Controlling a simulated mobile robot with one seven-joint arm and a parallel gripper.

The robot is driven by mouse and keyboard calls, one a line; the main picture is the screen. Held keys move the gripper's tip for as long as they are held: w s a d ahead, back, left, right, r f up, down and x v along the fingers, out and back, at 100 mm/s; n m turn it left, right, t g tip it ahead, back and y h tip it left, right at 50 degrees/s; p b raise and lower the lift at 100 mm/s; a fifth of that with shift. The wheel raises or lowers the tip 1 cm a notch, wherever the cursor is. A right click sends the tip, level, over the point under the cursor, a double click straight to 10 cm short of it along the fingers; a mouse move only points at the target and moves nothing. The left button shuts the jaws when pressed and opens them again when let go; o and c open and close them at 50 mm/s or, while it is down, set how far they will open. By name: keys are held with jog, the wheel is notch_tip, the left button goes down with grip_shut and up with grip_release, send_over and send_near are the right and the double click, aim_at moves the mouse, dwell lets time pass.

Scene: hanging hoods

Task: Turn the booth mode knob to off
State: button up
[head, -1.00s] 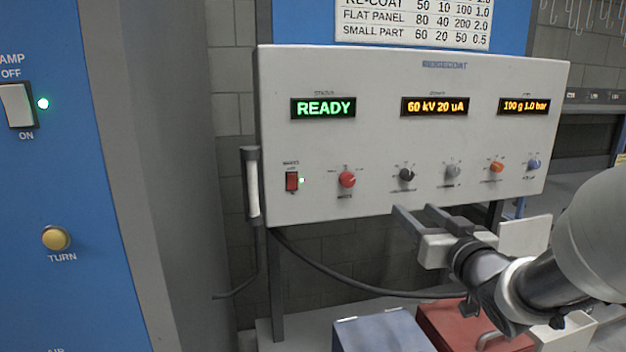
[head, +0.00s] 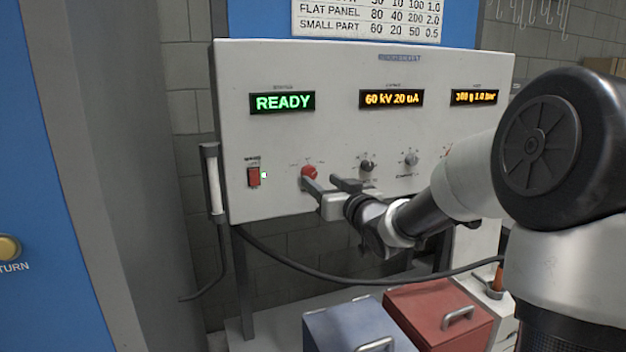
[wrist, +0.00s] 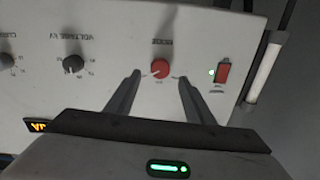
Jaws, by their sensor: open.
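The booth mode knob is the round red knob (head: 309,172) on the lower left of the pale control panel. In the wrist view the red knob (wrist: 160,69) sits between the tips of my two fingers, with a pale pointer mark on its face. My gripper (head: 328,183) is open and empty, just below and right of the knob in the head view, one finger overlapping its lower edge. In the wrist view my gripper (wrist: 159,79) points at the panel with a finger on each side. I cannot tell if either finger touches the knob.
A red rocker switch (head: 254,177) with a small light is left of the knob. A black knob (head: 367,166) and a grey knob (head: 411,159) are to its right. The status display (head: 282,102) reads READY. A handled bar (head: 213,182) hangs at the panel's left edge.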

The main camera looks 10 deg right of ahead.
aim_at(311, 174)
jog(key=shift+x, duration=2.35)
jog(key=c, duration=1)
